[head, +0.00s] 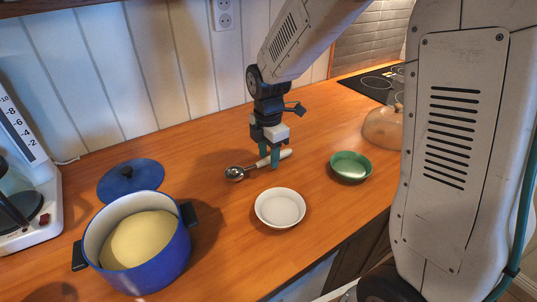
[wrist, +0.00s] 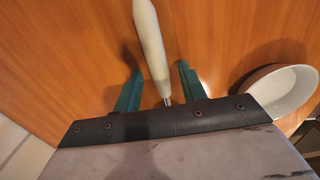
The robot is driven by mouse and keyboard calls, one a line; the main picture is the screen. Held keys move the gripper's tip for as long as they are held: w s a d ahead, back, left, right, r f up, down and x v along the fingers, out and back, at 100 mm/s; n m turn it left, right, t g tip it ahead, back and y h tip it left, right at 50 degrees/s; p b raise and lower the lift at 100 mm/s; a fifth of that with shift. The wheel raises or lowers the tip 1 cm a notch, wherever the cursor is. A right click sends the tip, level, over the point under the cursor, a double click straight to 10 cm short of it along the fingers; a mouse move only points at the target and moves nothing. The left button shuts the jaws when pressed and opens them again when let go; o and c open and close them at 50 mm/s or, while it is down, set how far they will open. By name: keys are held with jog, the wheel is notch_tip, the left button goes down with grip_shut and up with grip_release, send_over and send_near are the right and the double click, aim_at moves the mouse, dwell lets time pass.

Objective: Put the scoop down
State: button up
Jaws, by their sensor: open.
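The scoop (head: 237,173) has a metal bowl and a cream handle, and it appears to lie on the wooden counter behind the white dish. My gripper (head: 268,159) is directly above the handle, pointing down. In the wrist view the cream handle (wrist: 152,48) runs between the two teal fingers of my gripper (wrist: 159,85), with a gap on each side. The gripper is open around the handle. The scoop's metal bowl is hidden in the wrist view.
A white dish (head: 280,220) stands just in front of the scoop, and a green bowl (head: 350,167) to the right. A blue pot (head: 160,262) with yellow contents is at front left, its blue lid (head: 130,180) behind it. A cooktop (head: 378,84) is at back right.

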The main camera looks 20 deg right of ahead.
aim_at(269, 158)
notch_tip(269, 158, up, 12)
jog(key=s+d+r+m, duration=0.1)
jog(key=s+d+m, duration=0.1)
jog(key=s+m, duration=0.8)
jog(key=s+d+r+m+t, duration=0.1)
jog(key=s+r+m, duration=0.1)
jog(key=s+m, duration=0.8)
jog(key=s, duration=0.6)
jog(key=shift+s+d, duration=0.15)
jog(key=shift+d, duration=0.2)
jog(key=shift+c, duration=0.5)
